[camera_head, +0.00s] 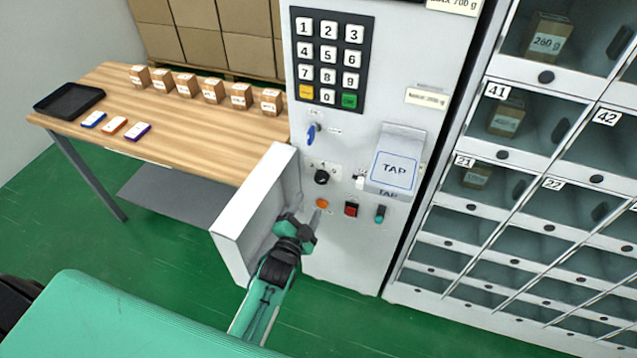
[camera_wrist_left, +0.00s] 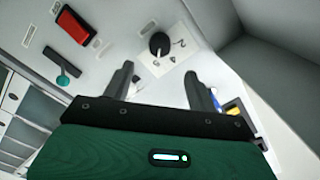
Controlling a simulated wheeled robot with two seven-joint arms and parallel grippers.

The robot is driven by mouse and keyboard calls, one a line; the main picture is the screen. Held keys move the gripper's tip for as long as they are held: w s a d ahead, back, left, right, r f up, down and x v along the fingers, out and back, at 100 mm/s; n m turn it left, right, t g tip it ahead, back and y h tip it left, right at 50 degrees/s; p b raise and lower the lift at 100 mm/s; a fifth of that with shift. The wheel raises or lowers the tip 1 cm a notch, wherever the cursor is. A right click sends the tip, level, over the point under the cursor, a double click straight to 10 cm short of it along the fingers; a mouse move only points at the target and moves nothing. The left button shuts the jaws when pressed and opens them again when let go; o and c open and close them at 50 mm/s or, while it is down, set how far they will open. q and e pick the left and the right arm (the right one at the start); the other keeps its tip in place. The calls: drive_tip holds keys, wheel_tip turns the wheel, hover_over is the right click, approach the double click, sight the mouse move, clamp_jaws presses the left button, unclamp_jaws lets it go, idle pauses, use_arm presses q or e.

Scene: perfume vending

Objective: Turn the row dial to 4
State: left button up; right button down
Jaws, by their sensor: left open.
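The row dial (camera_head: 322,177) is a small black knob on the white panel of the machine, below the blue-handled key. In the left wrist view the dial (camera_wrist_left: 160,44) sits beside a pale plate with printed marks; its setting is too small to read surely. My left gripper (camera_head: 305,210) is in front of the panel, just below and left of the dial. In the left wrist view its two dark fingers (camera_wrist_left: 159,72) are apart with nothing between them, and the dial lies beyond their tips, not touched. My right gripper is not in view.
An orange button (camera_head: 321,203), a red button (camera_head: 351,209) and a green lever (camera_head: 380,214) sit close below the dial. A TAP reader (camera_head: 394,170) juts out at right. A white side wall (camera_head: 250,212) stands left of my gripper. A keypad (camera_head: 328,60) is above.

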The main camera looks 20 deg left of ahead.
sight(320, 181)
use_arm(q)
drive_tip(key=w+p, duration=0.1)
drive_tip(key=w, duration=0.8)
drive_tip(key=shift+w+d, duration=0.15)
drive_tip(key=shift+w, duration=0.1)
drive_tip(key=c, duration=1)
